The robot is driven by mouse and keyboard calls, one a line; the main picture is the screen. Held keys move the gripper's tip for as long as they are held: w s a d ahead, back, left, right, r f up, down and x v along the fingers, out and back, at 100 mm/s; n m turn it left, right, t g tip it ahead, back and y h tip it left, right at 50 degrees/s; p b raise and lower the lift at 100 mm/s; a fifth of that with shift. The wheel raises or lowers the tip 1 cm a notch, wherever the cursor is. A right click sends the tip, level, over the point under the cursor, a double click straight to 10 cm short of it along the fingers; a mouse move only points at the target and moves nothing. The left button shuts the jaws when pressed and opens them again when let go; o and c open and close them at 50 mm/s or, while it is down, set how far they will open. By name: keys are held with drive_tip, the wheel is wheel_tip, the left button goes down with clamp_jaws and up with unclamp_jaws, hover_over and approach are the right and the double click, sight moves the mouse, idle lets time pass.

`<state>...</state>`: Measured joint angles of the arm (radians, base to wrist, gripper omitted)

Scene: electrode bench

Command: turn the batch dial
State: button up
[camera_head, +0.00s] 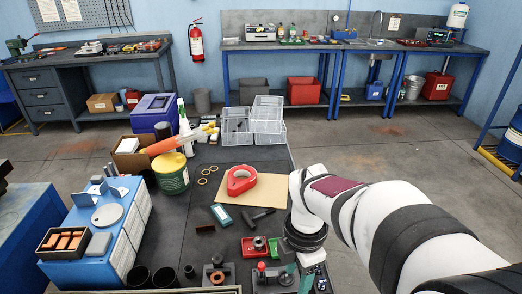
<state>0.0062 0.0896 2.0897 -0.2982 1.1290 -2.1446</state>
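I cannot pick out the batch dial for certain. A round grey disc (107,214) lies flat on top of the blue box-shaped unit (130,240) at the left of the near bench. A small fixture with a red knob (261,267) stands at the bench's front, just left of my gripper (300,277). My gripper points down at the bottom centre-right, over the front right part of the bench. Its fingers are small and partly hidden among the parts there, so I cannot see whether they are open or shut.
A black hammer (256,217) lies close to my arm. A red tray (254,247) with a metal part sits left of my gripper.

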drive_tip(key=shift+n, duration=0.7)
drive_tip(key=f, duration=1.1)
drive_tip(key=w+f, duration=0.1)
drive_tip(key=f, duration=0.4)
drive_tip(key=shift+d+f, duration=0.1)
drive_tip(key=shift+f, duration=0.05)
clamp_jaws()
